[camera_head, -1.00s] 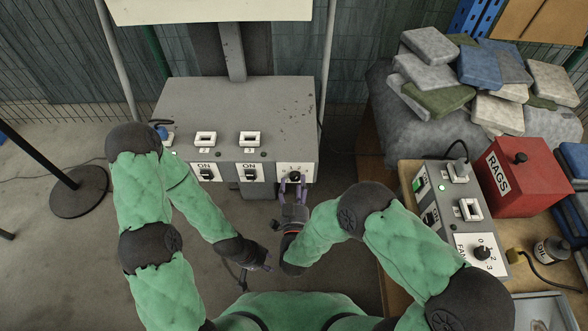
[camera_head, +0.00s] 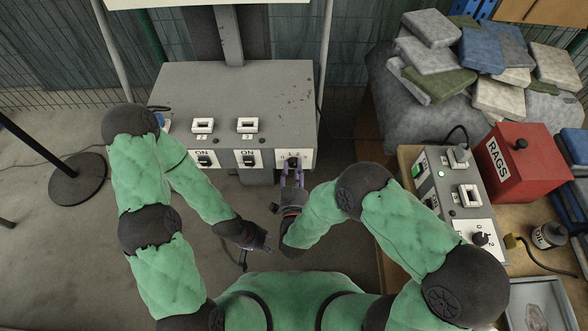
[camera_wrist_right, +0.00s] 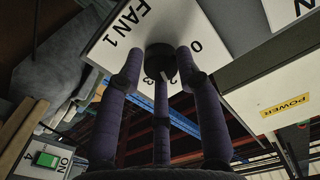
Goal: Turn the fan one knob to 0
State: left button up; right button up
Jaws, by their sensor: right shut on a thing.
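The fan one knob (camera_wrist_right: 158,62) is black and sits on a white plate (camera_wrist_right: 112,48) lettered "FAN 1", with a 0 at its right in the right wrist view. A pale mark shows on the knob, but I cannot tell which number it points at. In the head view the knob (camera_head: 292,162) is at the right end of the grey box's front. My right gripper (camera_head: 292,178) is shut on the knob, its purple fingers (camera_wrist_right: 160,85) around it. My left gripper (camera_head: 262,243) is empty, fingers spread, below and left of the right one.
The grey box (camera_head: 240,90) carries two ON switches left of the knob. At right, a bench holds another control panel (camera_head: 435,165) with its own knob (camera_head: 480,238), a red RAGS box (camera_head: 520,170) and a can (camera_head: 548,235). A black stand (camera_head: 78,180) is on the floor at left.

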jog(key=shift+f+n, duration=0.1)
jog(key=shift+n, duration=0.3)
jog(key=n, duration=0.3)
jog(key=shift+n, duration=0.4)
jog(key=n, duration=0.4)
jog(key=shift+s+f+n, duration=0.1)
jog(key=shift+n, duration=0.2)
jog(key=n, duration=0.4)
jog(key=shift+d+p, duration=0.1)
jog(key=shift+p, duration=0.25)
jog(key=n, duration=0.4)
jog(key=shift+n, duration=0.3)
jog(key=shift+d, duration=0.1)
jog(key=o, duration=1.1)
